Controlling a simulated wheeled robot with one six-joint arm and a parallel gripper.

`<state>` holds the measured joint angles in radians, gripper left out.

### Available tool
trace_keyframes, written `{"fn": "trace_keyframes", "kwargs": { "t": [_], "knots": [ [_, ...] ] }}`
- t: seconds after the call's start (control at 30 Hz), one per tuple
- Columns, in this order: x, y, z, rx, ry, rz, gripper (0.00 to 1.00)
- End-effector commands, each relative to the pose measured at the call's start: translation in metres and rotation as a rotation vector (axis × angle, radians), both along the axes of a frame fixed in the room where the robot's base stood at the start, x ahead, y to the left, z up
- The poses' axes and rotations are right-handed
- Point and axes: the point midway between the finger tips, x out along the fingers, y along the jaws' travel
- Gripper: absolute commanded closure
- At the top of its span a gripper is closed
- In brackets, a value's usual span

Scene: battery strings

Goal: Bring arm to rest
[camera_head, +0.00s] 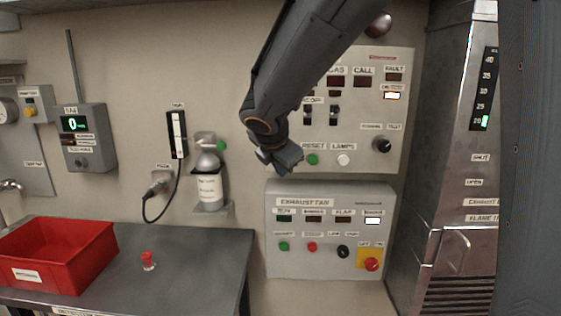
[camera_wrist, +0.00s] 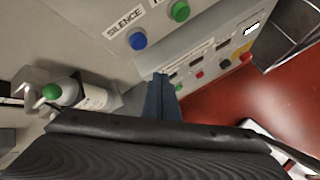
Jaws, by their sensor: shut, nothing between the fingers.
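My arm reaches down from the top of the head view, in front of the wall panels. My gripper (camera_head: 285,162) is at its lower end, in front of the lower left part of the upper grey panel (camera_head: 405,160). In the wrist view my gripper (camera_wrist: 161,80) is shut, with its blue-grey fingers together and nothing between them. The fingers point toward the panels. The gripper and forearm hide the left part of the upper panel in the head view. In the wrist view a blue button (camera_wrist: 137,40) marked SILENCE and a green button (camera_wrist: 180,11) show just beyond the fingertips.
The exhaust fan panel (camera_head: 330,262) is below my gripper. A bottle (camera_head: 208,190) stands on a wall bracket to the left. A metal cabinet (camera_head: 440,160) stands right.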

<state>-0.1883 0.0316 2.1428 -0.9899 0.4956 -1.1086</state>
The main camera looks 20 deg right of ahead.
Motion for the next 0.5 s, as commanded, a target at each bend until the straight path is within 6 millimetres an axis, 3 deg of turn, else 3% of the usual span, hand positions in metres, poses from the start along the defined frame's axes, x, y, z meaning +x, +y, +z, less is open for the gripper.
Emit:
{"fn": "trace_keyframes", "kwargs": {
  "t": [0.07,0.17,0.27,0.4,0.5],
  "knots": [
    [-0.004,-0.002,-0.006,0.025,0.005,-0.027,1.0],
    [-0.022,-0.007,-0.031,0.133,0.024,-0.146,1.0],
    [-0.056,-0.015,-0.074,0.33,0.053,-0.393,1.0],
    [-0.122,-0.02,-0.14,0.648,0.084,-0.892,1.0],
    [-0.166,-0.018,-0.175,0.824,0.084,-1.26,1.0]
  ]
}}
